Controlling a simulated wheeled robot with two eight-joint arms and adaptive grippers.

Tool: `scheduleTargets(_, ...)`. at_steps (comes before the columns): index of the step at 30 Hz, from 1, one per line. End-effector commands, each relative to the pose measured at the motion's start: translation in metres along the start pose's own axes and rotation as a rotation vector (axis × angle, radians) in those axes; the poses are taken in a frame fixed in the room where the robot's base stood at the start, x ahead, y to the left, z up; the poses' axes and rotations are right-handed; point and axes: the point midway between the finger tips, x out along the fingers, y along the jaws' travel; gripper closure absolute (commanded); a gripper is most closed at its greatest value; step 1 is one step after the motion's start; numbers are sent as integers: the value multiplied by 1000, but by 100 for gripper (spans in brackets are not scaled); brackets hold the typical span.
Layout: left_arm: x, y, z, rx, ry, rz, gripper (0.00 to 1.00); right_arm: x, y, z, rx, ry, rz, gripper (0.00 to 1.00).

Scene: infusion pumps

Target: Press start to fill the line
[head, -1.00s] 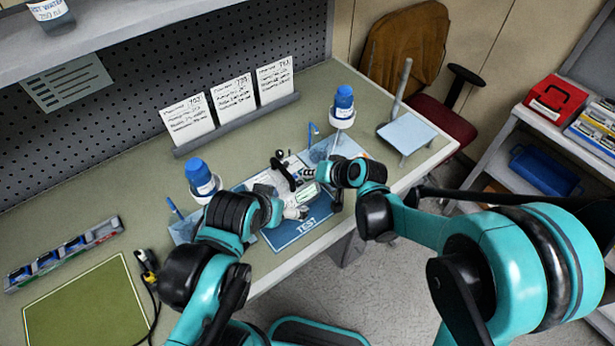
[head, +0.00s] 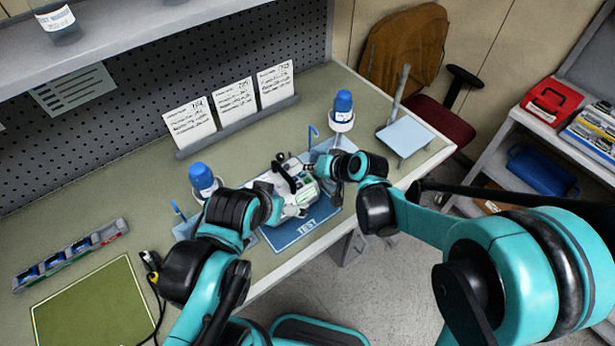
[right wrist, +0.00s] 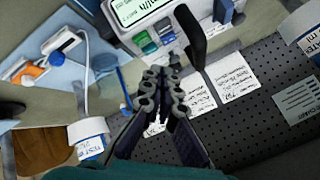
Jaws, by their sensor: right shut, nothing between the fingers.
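The white infusion pump (head: 300,200) with a black handle stands on the blue TEST mat (head: 296,234). In the right wrist view its lit green screen (right wrist: 140,8) and a row of green and blue buttons (right wrist: 155,36) show at the top. My right gripper (head: 328,169) is at the pump's right side. In the right wrist view its fingers (right wrist: 162,80) are shut and empty, just below the buttons; contact cannot be told. My left gripper (head: 275,208) is at the pump's left side; its fingers are too small and covered to read.
Blue-capped bottles stand left (head: 203,180) and right (head: 342,108) of the pump. Several cards (head: 235,98) lean in a rack behind. A tray of small parts (head: 70,252) and a green mat (head: 92,308) lie at left. A small raised plate (head: 405,135) is near the right edge.

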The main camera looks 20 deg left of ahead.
Motion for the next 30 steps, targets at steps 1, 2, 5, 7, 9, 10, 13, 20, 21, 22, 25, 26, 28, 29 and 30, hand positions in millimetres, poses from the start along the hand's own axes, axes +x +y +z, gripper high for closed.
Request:
scheduleTargets(1, -6, 0, -4, 0, 0, 0, 0, -6, -4, -4, 0, 0, 0, 100)
scheduleTargets(2, -8, 0, -6, 0, 0, 0, 0, -8, -6, -6, 0, 0, 0, 100)
scheduleTargets(5, -14, 0, -10, 0, 0, 0, 0, -15, -11, -11, 0, 0, 0, 100)
scheduleTargets(7, -17, 0, -12, 0, 0, 0, 0, -19, -14, -14, 0, 0, 0, 100)
scheduleTargets(9, -18, 0, -13, 0, 0, 0, 0, -20, -15, -15, 0, 0, 0, 100)
scheduleTargets(10, -17, 0, -12, 0, 0, 0, 0, -20, -15, -15, 0, 0, 0, 100)
scheduleTargets(13, -16, 0, -12, 0, 0, 0, 0, -19, -14, -14, 0, 0, 0, 100)
scheduleTargets(20, -16, 0, -12, 0, 0, 0, 0, -19, -14, -14, 0, 0, 0, 100)
scheduleTargets(21, -16, 0, -12, 0, 0, 0, 0, -19, -14, -14, 0, 0, 0, 100)
scheduleTargets(22, -16, 0, -12, 0, 0, 0, 0, -19, -14, -14, 0, 0, 0, 100)
scheduleTargets(25, -16, 0, -12, 0, 0, 0, 0, -19, -14, -14, 0, 0, 0, 100)
scheduleTargets(26, -16, 0, -12, 0, 0, 0, 0, -19, -14, -14, 0, 0, 0, 100)
scheduleTargets(28, -16, 0, -12, 0, 0, 0, 0, -19, -14, -14, 0, 0, 0, 100)
scheduleTargets(29, -16, 0, -12, 0, 0, 0, 0, -19, -14, -14, 0, 0, 0, 100)
scheduleTargets(30, -16, 0, -12, 0, 0, 0, 0, -19, -14, -14, 0, 0, 0, 100)
